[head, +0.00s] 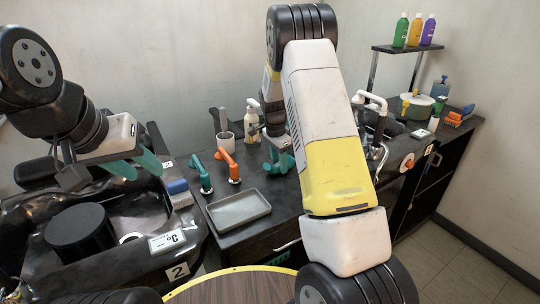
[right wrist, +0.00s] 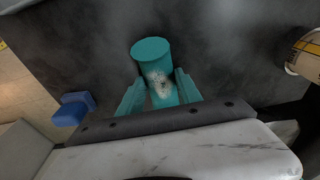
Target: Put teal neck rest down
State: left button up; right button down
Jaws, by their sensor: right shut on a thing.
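The teal neck rest (right wrist: 152,60) shows in the right wrist view as a teal rounded piece with a pale worn patch. It sits between the two teal fingers of my right gripper (right wrist: 160,92), which is shut on it. Below it is a dark surface; I cannot tell whether they touch. In the head view my right gripper (head: 279,161) is over the dark counter, partly hidden behind my arm, and the neck rest is hard to tell from the teal fingers. My left gripper (head: 136,166) is open and empty above the black basin area at the left.
On the dark counter (head: 270,227) are a grey tray (head: 240,209), a green tap-like piece (head: 202,176), an orange one (head: 229,166), a cup (head: 225,140) and a spray bottle (head: 252,124). A blue block (head: 177,187) lies at the left. Bottles (head: 414,31) stand on a shelf.

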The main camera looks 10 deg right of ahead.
aim_at(276, 166)
jog(key=shift+f, duration=0.1)
jog(key=c, duration=0.8)
grip_release()
jog(key=s+a+r+n+t+y, duration=0.15)
jog(key=s+r, duration=0.25)
jog(key=r, duration=0.6)
jog(key=s+r+n, duration=0.2)
jog(key=s+r, duration=0.1)
jog(key=r, duration=0.7)
jog(key=s+a+r+n+t, duration=0.1)
jog(key=s+r+n, duration=0.1)
jog(key=s, duration=0.6)
jog(key=s+a+r+n+t+y, duration=0.1)
jog(key=s+n, duration=0.4)
jog(key=s, duration=0.4)
jog(key=s+a+r+n+t+y, duration=0.1)
jog(key=s+n, duration=0.3)
jog(key=s, duration=0.4)
jog(key=shift+s+a+r+t, duration=0.1)
jog(key=shift+s+r+t, duration=0.05)
jog(key=shift+r+t, duration=0.2)
jog(key=shift+s+a+r+t, duration=0.1)
jog(key=shift+s+r+t, duration=0.1)
jog(key=shift+r, duration=0.25)
